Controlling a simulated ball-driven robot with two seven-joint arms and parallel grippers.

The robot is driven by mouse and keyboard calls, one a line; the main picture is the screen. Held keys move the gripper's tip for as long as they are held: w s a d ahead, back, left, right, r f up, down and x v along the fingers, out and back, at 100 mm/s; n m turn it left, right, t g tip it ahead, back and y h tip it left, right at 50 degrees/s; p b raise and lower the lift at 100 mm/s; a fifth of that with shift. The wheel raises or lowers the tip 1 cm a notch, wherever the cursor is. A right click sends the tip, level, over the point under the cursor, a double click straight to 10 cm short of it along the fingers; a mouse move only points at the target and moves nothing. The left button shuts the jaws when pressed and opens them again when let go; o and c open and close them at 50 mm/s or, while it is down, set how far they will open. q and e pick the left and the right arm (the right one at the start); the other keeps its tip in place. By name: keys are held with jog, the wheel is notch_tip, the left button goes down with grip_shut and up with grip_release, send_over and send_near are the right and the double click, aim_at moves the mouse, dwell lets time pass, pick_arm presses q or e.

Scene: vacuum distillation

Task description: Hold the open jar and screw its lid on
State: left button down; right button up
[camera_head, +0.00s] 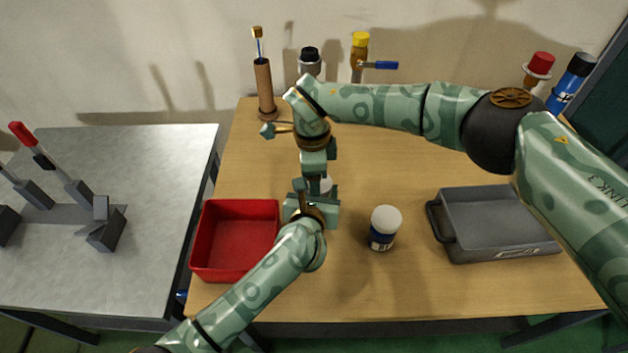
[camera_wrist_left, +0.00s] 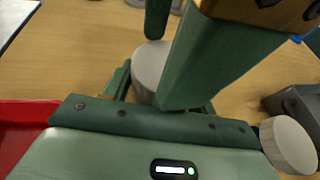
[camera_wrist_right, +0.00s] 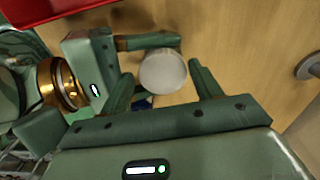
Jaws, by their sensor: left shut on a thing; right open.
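My left gripper (camera_head: 318,198) is shut on a jar left of the table's middle. In the head view only a small white part of this jar (camera_head: 326,184) shows between the grippers. In the right wrist view a round white lid (camera_wrist_right: 162,72) tops it, with a bit of blue jar body (camera_wrist_right: 143,102) below. The lid also shows in the left wrist view (camera_wrist_left: 150,66). I cannot tell whether it is screwed down. My right gripper (camera_head: 318,168) is open just above, its fingers on either side of the lid in its wrist view, apparently not gripping it.
A second white-topped jar (camera_head: 384,228) stands to the right. A red bin (camera_head: 236,274) is at left and a grey tray (camera_head: 500,248) at right. Bottles and a brown holder (camera_head: 264,88) line the back. Bare wood lies in front of the second jar.

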pick_arm(q)
jog(key=shift+s+a+f, duration=0.2)
jog(key=shift+a+f, duration=0.2)
jog(key=shift+f, duration=0.2)
pick_arm(e)
jog(key=shift+s+a+r, duration=0.45)
jog(key=shift+a+r, duration=0.2)
jog(key=shift+r, duration=0.05)
jog(key=shift+w, duration=0.1)
pick_arm(q)
jog(key=shift+w+r, duration=0.1)
jog(key=shift+r, duration=0.05)
pick_arm(e)
jog(key=o, duration=0.5)
jog(key=shift+d, duration=0.1)
notch_tip(320, 180, up, 12)
jog(key=shift+w, duration=0.15)
pick_arm(q)
jog(key=shift+c, duration=2)
grip_release()
